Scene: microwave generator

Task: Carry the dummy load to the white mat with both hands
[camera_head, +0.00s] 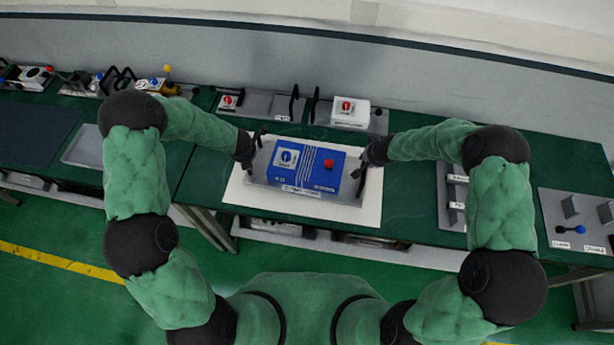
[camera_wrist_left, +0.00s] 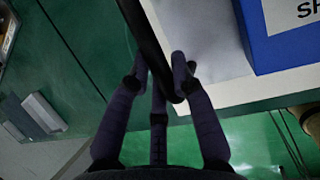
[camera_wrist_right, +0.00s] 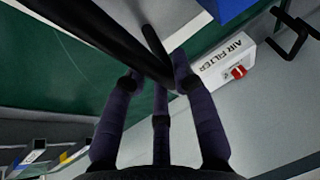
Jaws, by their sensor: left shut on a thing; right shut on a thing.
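The dummy load is a blue box (camera_head: 325,180) with a red knob and a white panel, on a grey base with a black handle at each end. It is level over the white mat (camera_head: 371,208), whose edges show around it; I cannot tell if it touches the mat. My left gripper (camera_head: 252,158) is shut on the left handle, a black bar in the left wrist view (camera_wrist_left: 146,35). My right gripper (camera_head: 366,163) is shut on the right handle, which also shows in the right wrist view (camera_wrist_right: 105,40).
Behind the mat, grey trays hold a white air filter box (camera_head: 350,112) and a small switch unit (camera_head: 229,102). Labelled grey holders (camera_head: 453,195) stand to the right, and a panel with brackets (camera_head: 575,220) is at far right. A dark mat (camera_head: 35,135) lies at left.

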